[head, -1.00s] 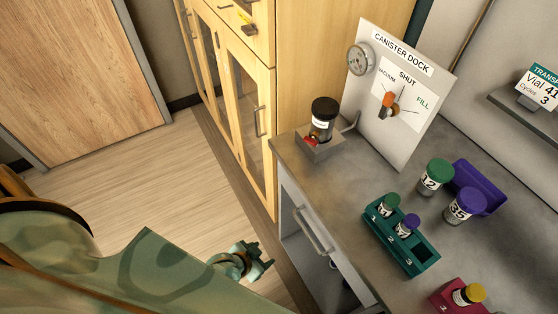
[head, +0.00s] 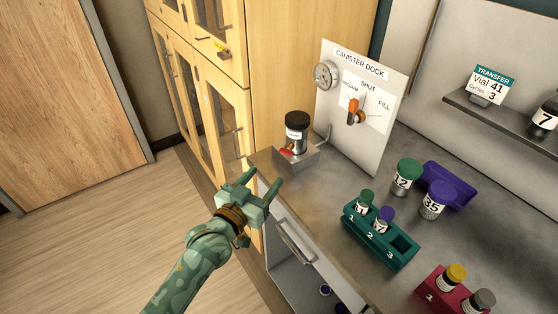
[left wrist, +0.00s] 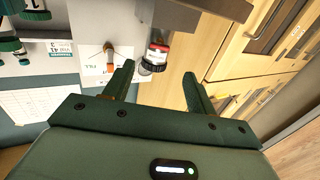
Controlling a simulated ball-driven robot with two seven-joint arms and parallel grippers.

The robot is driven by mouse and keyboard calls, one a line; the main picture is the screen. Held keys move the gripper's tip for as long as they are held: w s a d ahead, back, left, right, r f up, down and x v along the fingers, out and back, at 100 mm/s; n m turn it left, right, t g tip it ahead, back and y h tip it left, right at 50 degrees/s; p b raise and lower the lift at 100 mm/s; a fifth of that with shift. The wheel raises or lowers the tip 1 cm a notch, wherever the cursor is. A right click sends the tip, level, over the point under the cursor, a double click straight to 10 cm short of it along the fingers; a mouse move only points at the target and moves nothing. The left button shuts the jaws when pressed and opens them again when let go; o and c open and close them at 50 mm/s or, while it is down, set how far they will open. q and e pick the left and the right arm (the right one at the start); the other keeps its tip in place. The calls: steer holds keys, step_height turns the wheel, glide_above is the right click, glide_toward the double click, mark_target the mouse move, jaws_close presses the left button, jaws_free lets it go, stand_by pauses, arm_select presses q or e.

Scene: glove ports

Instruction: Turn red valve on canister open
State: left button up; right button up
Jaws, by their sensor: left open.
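The canister (head: 297,132) has a black lid and a pale label. It stands upright in a grey metal block (head: 298,159) at the counter's left corner. The red valve (head: 285,152) is a small lever low on its front left. My left gripper (head: 264,179) is open and empty, in front of and below the block, apart from it. In the left wrist view the scene is upside down, and the canister (left wrist: 156,53) shows between and beyond the open fingers (left wrist: 158,70), with red near its base. My right gripper is not in view.
A canister dock panel (head: 379,140) with a gauge and an orange-handled selector (head: 354,109) stands behind. A teal rack (head: 365,246) with vials, two larger jars, a purple holder (head: 447,185) and a red rack (head: 435,298) are to the right.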

mark_target(287, 151)
arm_select(q)
steer(key=b+x, duration=0.2)
steer(key=x, duration=0.6)
steer(key=shift+w+d+f, duration=0.1)
steer(key=shift+w, duration=0.2)
steer(key=shift+w+d, duration=0.2)
steer(key=shift+w, duration=0.15)
steer(key=c, duration=1)
